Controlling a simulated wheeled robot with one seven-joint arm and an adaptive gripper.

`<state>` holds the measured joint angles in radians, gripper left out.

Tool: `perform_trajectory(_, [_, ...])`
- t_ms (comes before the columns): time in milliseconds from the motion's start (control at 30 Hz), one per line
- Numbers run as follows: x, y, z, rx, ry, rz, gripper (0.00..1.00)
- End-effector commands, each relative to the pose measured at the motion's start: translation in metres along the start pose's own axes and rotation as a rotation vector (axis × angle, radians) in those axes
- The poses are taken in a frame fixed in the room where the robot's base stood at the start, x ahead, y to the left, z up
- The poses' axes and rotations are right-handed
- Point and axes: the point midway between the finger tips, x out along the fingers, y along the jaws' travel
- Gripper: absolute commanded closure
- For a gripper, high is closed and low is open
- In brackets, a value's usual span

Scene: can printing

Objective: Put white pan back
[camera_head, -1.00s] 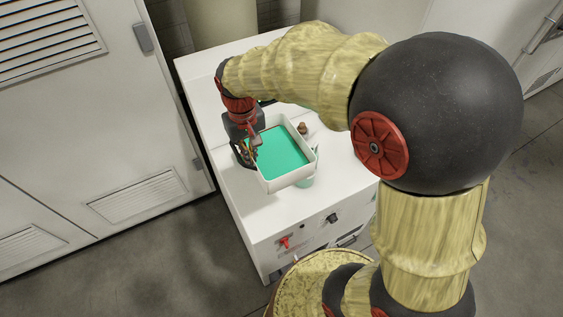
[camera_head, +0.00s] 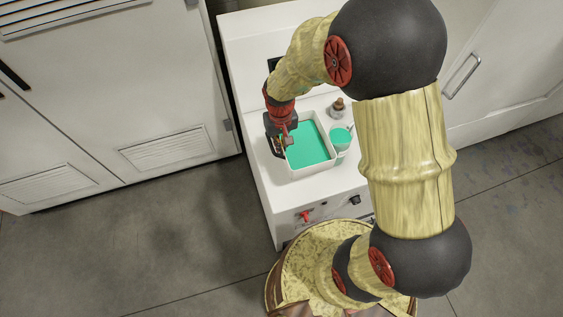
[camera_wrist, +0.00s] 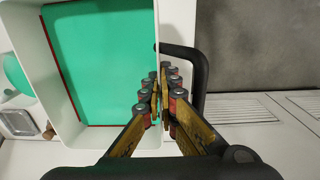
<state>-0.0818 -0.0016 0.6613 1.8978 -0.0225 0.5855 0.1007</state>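The white pan (camera_head: 312,170) is a rectangular tray holding a flat layer of green fill (camera_head: 308,145), over the top of a white cabinet. My gripper (camera_head: 283,140) is at the pan's left side. In the wrist view, my gripper's fingers (camera_wrist: 162,98) are close together at the pan's side wall, where a black looped handle (camera_wrist: 201,75) stands out. The fingers look shut at that edge; they partly hide the contact. The pan (camera_wrist: 40,65) looks about level. I cannot tell whether its bottom touches the cabinet top.
A cup with green contents (camera_head: 341,136) stands close to the pan's right side, with a small brown-topped object (camera_head: 338,105) behind it. The white cabinet (camera_head: 275,200) has a red switch (camera_head: 305,216) on its front. Grey floor (camera_head: 190,230) is open to the left.

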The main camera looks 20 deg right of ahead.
Motion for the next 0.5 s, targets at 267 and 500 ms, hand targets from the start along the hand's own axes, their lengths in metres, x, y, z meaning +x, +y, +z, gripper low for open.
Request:
perform_trajectory(267, [0.059, -0.001, 0.0, -0.001, -0.001, 0.0, 1.0])
perform_trajectory(500, [0.08, -0.001, -0.001, -0.001, 0.001, 0.0, 1.0])
